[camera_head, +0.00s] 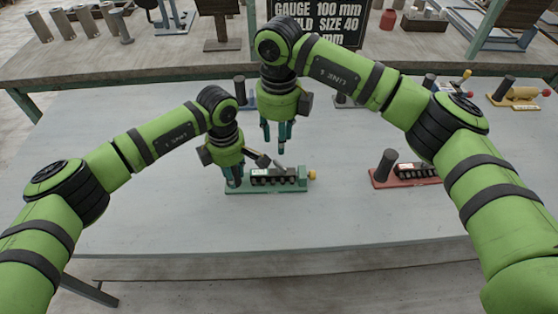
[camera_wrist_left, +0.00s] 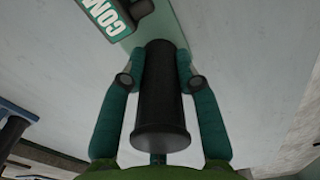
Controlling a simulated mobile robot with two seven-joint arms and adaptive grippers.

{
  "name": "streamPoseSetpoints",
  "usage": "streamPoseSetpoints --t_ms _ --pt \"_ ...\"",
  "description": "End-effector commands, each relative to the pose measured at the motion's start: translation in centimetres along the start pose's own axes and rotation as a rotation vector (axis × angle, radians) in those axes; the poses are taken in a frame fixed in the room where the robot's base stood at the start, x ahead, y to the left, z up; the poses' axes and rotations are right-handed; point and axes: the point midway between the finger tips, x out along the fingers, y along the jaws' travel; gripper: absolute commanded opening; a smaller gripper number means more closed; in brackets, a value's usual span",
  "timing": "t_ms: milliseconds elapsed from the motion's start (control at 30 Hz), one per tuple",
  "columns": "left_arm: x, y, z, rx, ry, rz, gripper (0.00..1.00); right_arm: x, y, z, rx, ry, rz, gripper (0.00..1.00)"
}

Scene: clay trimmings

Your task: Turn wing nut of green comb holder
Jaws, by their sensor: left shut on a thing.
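The green comb holder (camera_head: 262,191) lies flat on the grey table, with a row of dark pieces along its top. A small yellow piece (camera_head: 312,175) sticks out at its right end; it is too small to tell if this is the wing nut. My left gripper (camera_head: 234,180) is shut around the black upright post (camera_wrist_left: 160,100) at the holder's left end. In the left wrist view its fingers lie along both sides of the post. My right gripper (camera_head: 277,140) points down above and behind the holder, apart from it, with its fingers spread and nothing between them.
A red holder (camera_head: 382,180) with a black post stands to the right, partly behind my right arm. A yellow holder (camera_head: 520,97) is at the far right, and a blue one (camera_head: 242,104) behind. The table front (camera_head: 200,225) is clear.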

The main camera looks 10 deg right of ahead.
Motion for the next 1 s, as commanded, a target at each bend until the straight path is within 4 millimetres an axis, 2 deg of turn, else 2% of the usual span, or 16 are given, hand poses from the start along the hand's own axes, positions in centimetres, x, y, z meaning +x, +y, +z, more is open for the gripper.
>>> streamPoseSetpoints --t_ms 33,200,400,600,867,900,967,1000 --pt "0.0 0.0 0.0 -0.001 0.001 0.000 0.00 1.2 0.0 -0.1 0.001 0.004 0.001 0.40" --pt "0.0 0.0 0.0 -0.001 0.001 0.000 0.00 4.7 0.1 -0.1 0.000 0.003 0.002 0.40" --pt "0.0 0.0 0.0 -0.001 0.001 0.000 0.00 7.8 0.0 0.0 0.001 0.001 0.001 0.40" --pt "0.0 0.0 0.0 0.000 0.001 0.000 0.00 9.2 0.0 0.0 0.000 -0.001 -0.001 0.40" --pt "0.0 0.0 0.0 0.000 0.001 0.000 0.00 9.3 0.0 0.0 0.000 -0.002 -0.001 0.40" --pt "0.0 0.0 0.0 0.000 0.001 0.000 0.00 9.3 0.0 0.0 0.000 -0.002 -0.001 0.32" --pt "0.0 0.0 0.0 0.000 0.001 0.000 0.00 9.3 0.0 0.0 0.000 -0.002 -0.001 0.08" --pt "0.0 0.0 0.0 0.000 0.001 0.000 0.00 9.3 0.0 0.0 0.000 -0.002 -0.001 0.00"
